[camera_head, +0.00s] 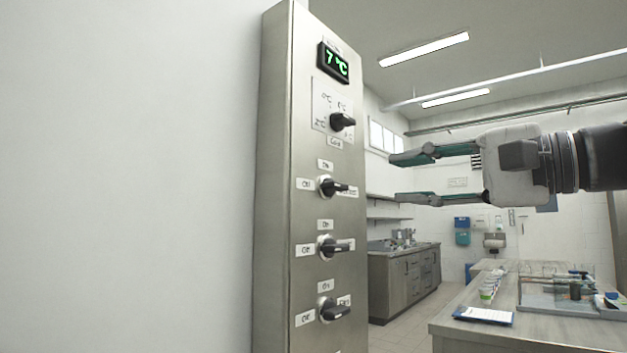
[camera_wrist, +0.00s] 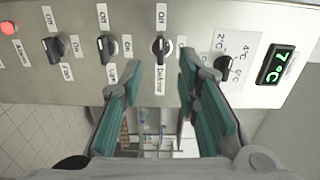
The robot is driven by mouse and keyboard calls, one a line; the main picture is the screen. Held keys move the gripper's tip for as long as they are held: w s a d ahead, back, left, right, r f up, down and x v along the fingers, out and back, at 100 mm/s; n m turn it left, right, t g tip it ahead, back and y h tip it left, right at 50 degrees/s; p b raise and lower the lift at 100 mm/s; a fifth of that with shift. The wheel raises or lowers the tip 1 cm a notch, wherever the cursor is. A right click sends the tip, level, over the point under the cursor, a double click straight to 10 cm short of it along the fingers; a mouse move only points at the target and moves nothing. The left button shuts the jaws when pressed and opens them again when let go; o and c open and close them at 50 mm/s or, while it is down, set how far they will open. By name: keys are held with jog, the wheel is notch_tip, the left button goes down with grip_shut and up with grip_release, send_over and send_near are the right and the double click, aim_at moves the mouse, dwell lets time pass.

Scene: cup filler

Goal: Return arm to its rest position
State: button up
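My gripper (camera_head: 405,178) is open and empty in the head view. It points left toward the steel control panel (camera_head: 278,180), with a gap between its fingertips and the panel's knobs. In the wrist view my gripper (camera_wrist: 160,70) shows its two teal-padded fingers spread apart, with panel knobs beyond them. The panel has a green display (camera_head: 334,63) reading 7 °C, a temperature knob (camera_head: 342,121) below it, and several black rotary switches, including an upper one (camera_head: 333,187). The display also shows in the wrist view (camera_wrist: 276,65).
A table (camera_head: 470,318) at the lower right holds a clipboard (camera_head: 483,315), small cups (camera_head: 487,292) and a tray (camera_head: 545,303) with items. A steel cabinet (camera_head: 393,285) stands at the back. A white wall (camera_head: 120,180) fills the left. Open air surrounds my arm.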

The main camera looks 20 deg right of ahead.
jog(key=s+a+f+n+g+h, duration=0.25)
jog(key=s+a+f+g, duration=0.3)
jog(key=f, duration=0.65)
jog(key=s+a+f+n+g+h, duration=0.1)
jog(key=s+a+f+n+g, duration=0.4)
jog(key=f, duration=0.7)
jog(key=s+d+f+n+g+h, duration=0.1)
jog(key=s+d+f+g+h, duration=0.15)
jog(key=s+f, duration=0.4)
jog(key=s+d+f+n+g+h, duration=0.15)
jog(key=s+f+h, duration=0.25)
jog(key=f, duration=0.5)
notch_tip(320, 180, up, 26)
jog(key=d+t+p, duration=0.1)
jog(key=t+p, duration=0.3)
jog(key=p, duration=2.1)
jog(key=shift+s+d+n+h, duration=0.2)
jog(key=shift+s+n+h, duration=0.05)
jog(key=shift+n+h, duration=0.05)
jog(key=shift+r, duration=0.1)
